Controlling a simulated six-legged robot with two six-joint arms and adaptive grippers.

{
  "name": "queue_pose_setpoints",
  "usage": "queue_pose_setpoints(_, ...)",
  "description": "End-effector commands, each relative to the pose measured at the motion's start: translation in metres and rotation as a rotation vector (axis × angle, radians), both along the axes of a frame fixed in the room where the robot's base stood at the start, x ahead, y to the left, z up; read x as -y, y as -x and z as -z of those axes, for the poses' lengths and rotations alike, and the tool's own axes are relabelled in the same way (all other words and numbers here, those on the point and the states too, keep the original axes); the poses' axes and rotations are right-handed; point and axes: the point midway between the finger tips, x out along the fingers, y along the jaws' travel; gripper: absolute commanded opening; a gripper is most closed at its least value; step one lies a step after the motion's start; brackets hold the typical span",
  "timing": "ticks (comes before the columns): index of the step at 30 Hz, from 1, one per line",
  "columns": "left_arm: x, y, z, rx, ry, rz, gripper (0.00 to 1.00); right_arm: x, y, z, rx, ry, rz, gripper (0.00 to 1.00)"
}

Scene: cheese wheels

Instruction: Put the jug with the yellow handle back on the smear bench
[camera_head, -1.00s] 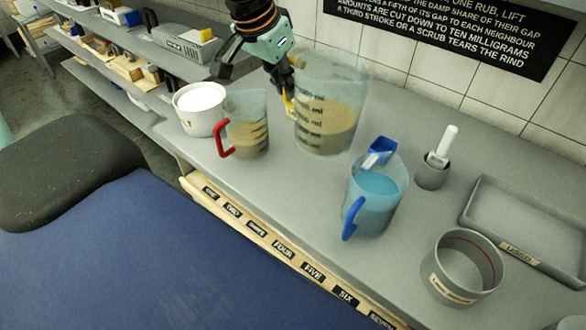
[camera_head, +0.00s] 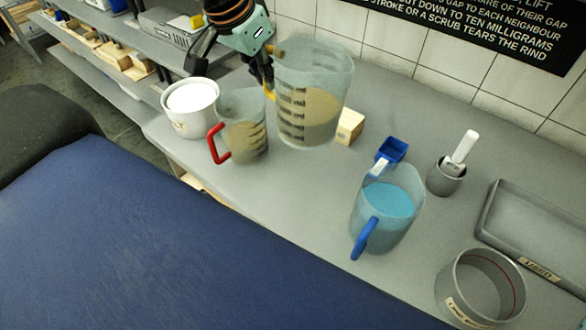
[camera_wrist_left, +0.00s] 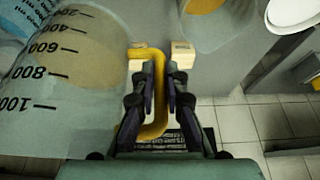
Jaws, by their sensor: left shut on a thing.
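The large clear jug with the yellow handle (camera_head: 318,75) has dark measure marks and holds a tan liquid. It is over the grey bench (camera_head: 300,195), beside the red-handled jug (camera_head: 243,128); I cannot tell for sure whether its base touches the bench. My left gripper (camera_head: 266,84) is shut on its yellow handle. In the left wrist view the handle (camera_wrist_left: 160,95) runs between the fingers (camera_wrist_left: 160,78), and the jug's marked wall (camera_wrist_left: 60,85) fills the left side. My right gripper is not in view.
A white pot (camera_head: 190,108) stands left of the red-handled jug. A small wooden block (camera_head: 349,127) is behind the large jug. Rightward are a blue-handled jug (camera_head: 388,210), a blue scoop (camera_head: 391,150), a grey cup (camera_head: 446,178), a round ring (camera_head: 479,290) and a tray (camera_head: 530,225).

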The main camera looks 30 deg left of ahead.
Motion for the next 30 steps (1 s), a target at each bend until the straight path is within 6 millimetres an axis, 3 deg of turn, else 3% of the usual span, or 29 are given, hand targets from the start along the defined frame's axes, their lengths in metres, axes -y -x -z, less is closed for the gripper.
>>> queue_pose_setpoints(15, 0.001, 0.001, 0.113, -0.003, 0.002, -0.002, 0.00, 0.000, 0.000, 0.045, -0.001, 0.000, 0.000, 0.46)
queue_pose_setpoints(30, -0.002, -0.002, 0.168, -0.001, 0.003, -0.004, 0.00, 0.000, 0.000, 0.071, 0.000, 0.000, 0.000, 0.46)
